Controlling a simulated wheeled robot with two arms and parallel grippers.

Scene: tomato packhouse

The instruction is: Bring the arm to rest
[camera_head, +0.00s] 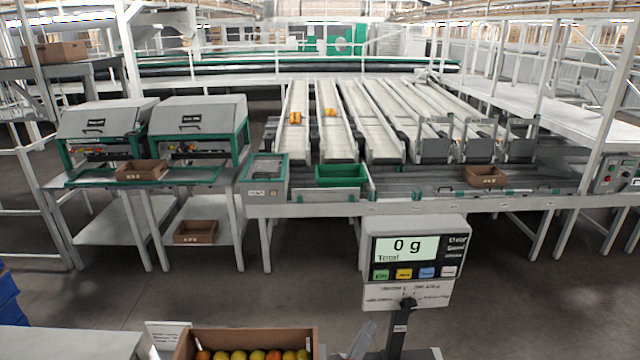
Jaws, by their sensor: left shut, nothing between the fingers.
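Only a small grey slanted part of my left gripper (361,341) seems to show at the bottom edge, between the tomato box and the scale's post. It is shut and holds nothing that I can see. The rest of that arm is out of the picture. My right gripper is not in view.
A cardboard box (318,343) with red, yellow and green tomatoes stands at the bottom, right of a white card (166,334). The scale display (407,248) reads 0 g. Behind are sorting lanes (298,130), a green crate (341,181) and open floor.

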